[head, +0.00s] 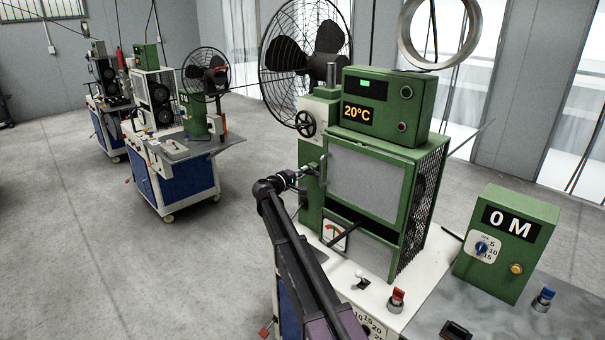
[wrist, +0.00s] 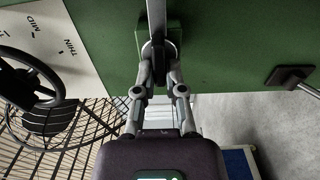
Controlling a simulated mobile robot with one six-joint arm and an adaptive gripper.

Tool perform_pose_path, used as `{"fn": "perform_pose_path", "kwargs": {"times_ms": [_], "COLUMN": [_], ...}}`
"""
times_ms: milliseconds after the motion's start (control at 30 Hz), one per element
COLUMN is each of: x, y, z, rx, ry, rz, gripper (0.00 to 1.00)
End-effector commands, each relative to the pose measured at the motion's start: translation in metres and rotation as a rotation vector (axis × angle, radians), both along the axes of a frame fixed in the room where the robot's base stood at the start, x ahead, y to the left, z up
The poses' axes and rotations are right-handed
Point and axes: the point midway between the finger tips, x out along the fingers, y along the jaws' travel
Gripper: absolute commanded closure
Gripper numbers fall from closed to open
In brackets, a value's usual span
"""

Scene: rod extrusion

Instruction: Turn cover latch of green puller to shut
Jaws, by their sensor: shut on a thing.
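The green puller (head: 312,213) stands on a white-topped bench, with a large grey cover panel (head: 365,182) on its front. Its cover latch, a metal bar (head: 324,165), sits at the left edge of the panel and looks roughly upright. In the wrist view the latch (wrist: 157,14) is a bright bar on a green mount, running up out of the picture. My gripper (head: 311,172) reaches it from the left. In the wrist view my gripper (wrist: 158,52) is shut on the latch, one finger on each side. The fingertips partly hide the latch's pivot.
A handwheel (head: 306,123) and a caged fan (head: 300,50) are above and behind my gripper. A green box reading 20°C (head: 385,103) sits on top. A 0 M control box (head: 506,243) and switches are to the right. Open floor lies left.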

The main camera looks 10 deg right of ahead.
Motion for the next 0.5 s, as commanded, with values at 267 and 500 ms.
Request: {"fn": "perform_pose_path", "kwargs": {"times_ms": [267, 500], "x": [-0.0006, -0.0008], "y": [-0.0032, -0.0032], "z": [-0.0001, -0.0001], "rx": [-0.011, -0.011], "ry": [0.015, 0.015], "rz": [-0.007, -0.007], "gripper": [1.0, 0.74]}}
